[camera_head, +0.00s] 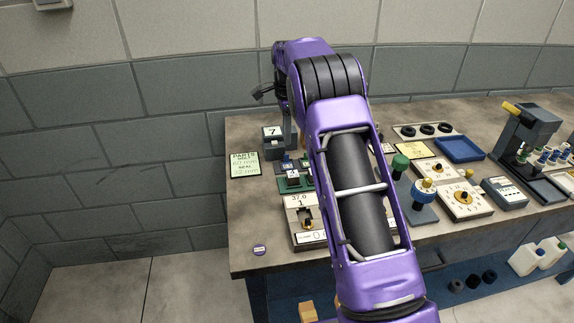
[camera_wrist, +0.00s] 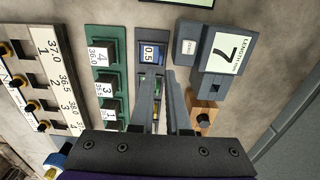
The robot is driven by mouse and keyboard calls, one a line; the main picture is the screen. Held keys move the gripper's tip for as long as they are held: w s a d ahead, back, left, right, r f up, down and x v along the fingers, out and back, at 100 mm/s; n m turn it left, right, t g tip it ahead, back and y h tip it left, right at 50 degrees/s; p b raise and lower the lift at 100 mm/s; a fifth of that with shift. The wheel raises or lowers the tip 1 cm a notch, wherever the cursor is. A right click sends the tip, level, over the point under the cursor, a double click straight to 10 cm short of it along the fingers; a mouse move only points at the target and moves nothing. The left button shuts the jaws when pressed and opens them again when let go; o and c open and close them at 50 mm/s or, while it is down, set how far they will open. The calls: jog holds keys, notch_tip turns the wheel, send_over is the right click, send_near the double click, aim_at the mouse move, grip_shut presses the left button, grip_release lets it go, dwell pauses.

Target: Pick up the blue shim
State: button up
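A small blue piece with a white label reading 0.5 (camera_wrist: 152,51) lies in a narrow dark holder in the wrist view, beyond my fingertips. It looks like the blue shim. In the head view a small blue spot (camera_head: 287,161) shows near the green block holder. My gripper (camera_wrist: 165,76) points down over the narrow holder, its two grey fingers a small gap apart with nothing seen between the tips. Yellow and green bits show low in the holder beside the fingers, which partly hide them. Whether the fingers touch anything cannot be told.
A green holder with numbered dark blocks (camera_wrist: 94,47) stands to the left, and a grey stand marked 7 (camera_wrist: 223,55) to the right. An orange-brown block (camera_wrist: 204,112) is close by the right finger.

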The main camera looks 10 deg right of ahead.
aim_at(287, 162)
jog(key=shift+a+f, duration=0.1)
jog(key=shift+f, duration=3.1)
grip_shut()
jog(key=shift+r, duration=0.2)
